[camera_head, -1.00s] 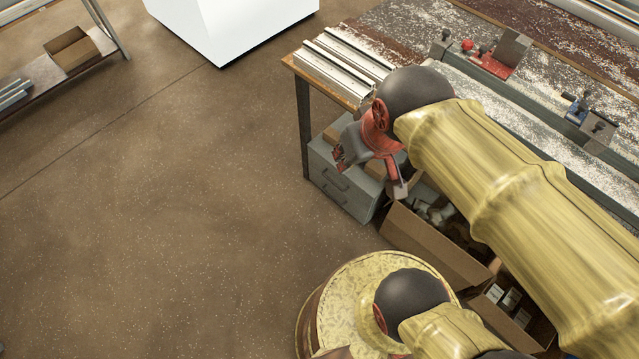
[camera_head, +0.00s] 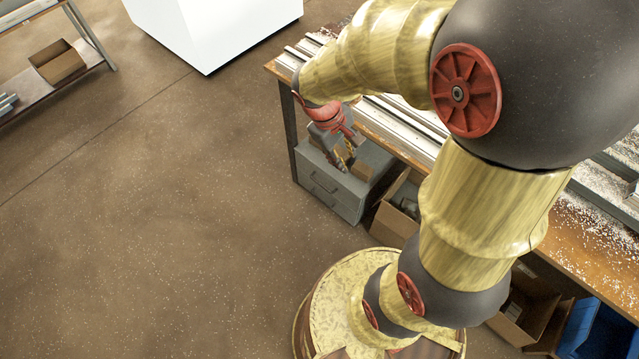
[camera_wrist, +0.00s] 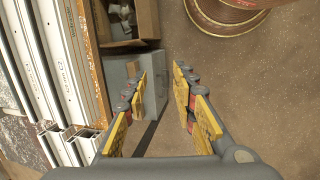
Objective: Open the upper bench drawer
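The grey drawer cabinet (camera_head: 372,157) stands on the floor under the left end of the bench. Its front carries two handles, one above the other. The upper drawer (camera_head: 316,176) looks shut, with a dark bar handle. The lower drawer (camera_head: 345,211) also looks shut. My gripper (camera_head: 345,163) hangs pointing down over the cabinet near its front top edge, seen against it. In the wrist view my gripper (camera_wrist: 159,72) is open, its yellow-padded fingers apart with nothing between them. The cabinet (camera_wrist: 118,72) shows beside and behind the left finger; the handles are not clear there.
The workbench (camera_head: 395,150) overhangs the cabinet and bears metal profiles (camera_wrist: 60,75). A cardboard box (camera_head: 388,226) stands right of the cabinet. Floor in front and left is clear. A white block (camera_head: 205,30) and a shelf (camera_head: 80,75) stand farther off.

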